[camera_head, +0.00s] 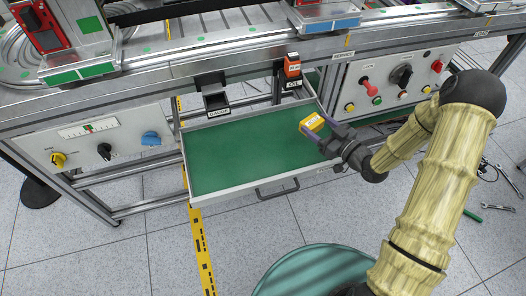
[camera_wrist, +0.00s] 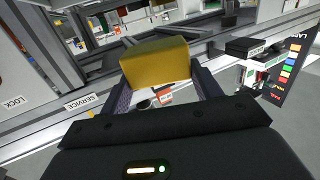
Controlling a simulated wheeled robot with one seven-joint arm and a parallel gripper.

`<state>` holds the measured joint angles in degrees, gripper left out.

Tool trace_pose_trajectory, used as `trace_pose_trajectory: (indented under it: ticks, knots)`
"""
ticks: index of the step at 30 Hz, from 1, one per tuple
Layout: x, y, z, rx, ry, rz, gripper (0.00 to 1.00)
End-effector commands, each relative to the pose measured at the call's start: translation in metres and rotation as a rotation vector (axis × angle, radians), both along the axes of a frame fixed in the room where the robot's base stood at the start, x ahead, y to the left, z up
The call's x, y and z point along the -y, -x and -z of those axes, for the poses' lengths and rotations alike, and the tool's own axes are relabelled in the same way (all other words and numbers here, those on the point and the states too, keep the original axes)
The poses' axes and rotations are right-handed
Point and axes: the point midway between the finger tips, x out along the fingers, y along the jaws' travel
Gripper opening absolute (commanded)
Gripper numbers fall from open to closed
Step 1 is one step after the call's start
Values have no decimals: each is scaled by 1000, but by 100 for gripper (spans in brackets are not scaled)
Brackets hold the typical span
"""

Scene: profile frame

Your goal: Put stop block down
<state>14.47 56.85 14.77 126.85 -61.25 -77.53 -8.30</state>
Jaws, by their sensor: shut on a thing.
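The stop block, a small yellow block (camera_head: 313,122), is held between the fingers of my gripper (camera_head: 316,127) in the head view. It is over the right part of an open drawer (camera_head: 186,176) with a green floor. In the wrist view the yellow block (camera_wrist: 156,62) fills the space between the two dark fingers of my gripper (camera_wrist: 158,85). I cannot tell from these frames how high the block is above the drawer floor. No other object lies on the green floor.
An orange-topped holder (camera_head: 291,70) and a black labelled holder (camera_head: 214,98) hang at the drawer's back edge. Control panels (camera_head: 100,148) stand left and right (camera_head: 390,80). The drawer's handle (camera_head: 277,190) faces forward. Tools (camera_head: 497,206) lie on the floor at right.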

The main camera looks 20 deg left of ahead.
Motion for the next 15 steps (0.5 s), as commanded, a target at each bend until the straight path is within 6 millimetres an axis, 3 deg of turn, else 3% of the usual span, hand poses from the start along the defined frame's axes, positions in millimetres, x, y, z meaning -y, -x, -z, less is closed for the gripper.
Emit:
trace_pose_trajectory:
  ticks: [10,15]
  knots:
    - [-1,0,1,0,-1,-3,35]
    - [-1,0,22,-3,-2,-4,35]
